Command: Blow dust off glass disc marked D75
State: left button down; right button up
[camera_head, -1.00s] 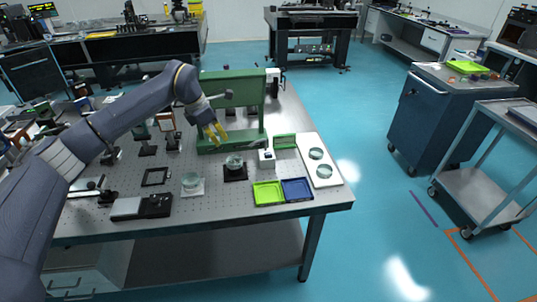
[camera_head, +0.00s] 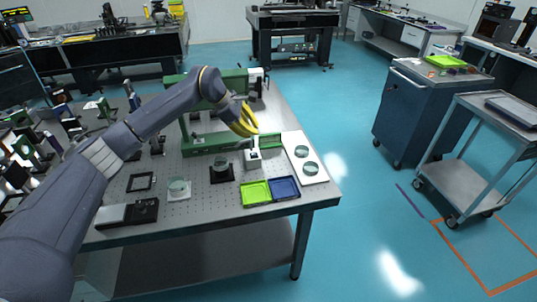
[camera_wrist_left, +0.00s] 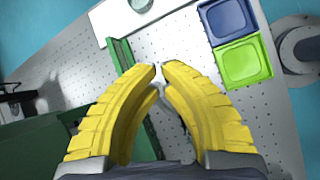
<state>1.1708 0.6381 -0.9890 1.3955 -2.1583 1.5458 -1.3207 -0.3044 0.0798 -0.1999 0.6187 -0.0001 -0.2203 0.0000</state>
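Clear glass discs stand on the near table: two on a white board, a front one (camera_head: 310,168) and a rear one (camera_head: 302,152), one on a white pad (camera_head: 179,186), and one on a black base (camera_head: 221,165). No D75 mark is readable. A disc edge (camera_wrist_left: 140,4) shows at the top of the left wrist view. My right gripper is not in view.
A green frame (camera_head: 205,148) stands behind the gripper. A green tray (camera_head: 256,193) and a blue tray (camera_head: 285,187) lie at the front edge; both look empty. A low green holder (camera_head: 271,142) is close by the fingers. Optics crowd the table's left side.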

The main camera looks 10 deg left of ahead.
pick_arm(q)
jog(key=shift+w+d+r+m+t+h, duration=0.2)
jog(key=shift+w+d+m, duration=0.25)
jog(key=shift+m, duration=0.5)
jog(key=shift+w+d+r+m+t+h, duration=0.15)
jog(key=shift+w+d+m, duration=0.3)
jog(key=shift+m, duration=0.5)
jog(key=shift+a, duration=0.1)
send_over(259, 155)
jog(key=shift+s+f, duration=0.1)
jog(key=shift+f, duration=4.25)
jog(key=shift+f, duration=0.9)
jog(key=shift+r, duration=0.9)
jog(key=shift+r, duration=0.15)
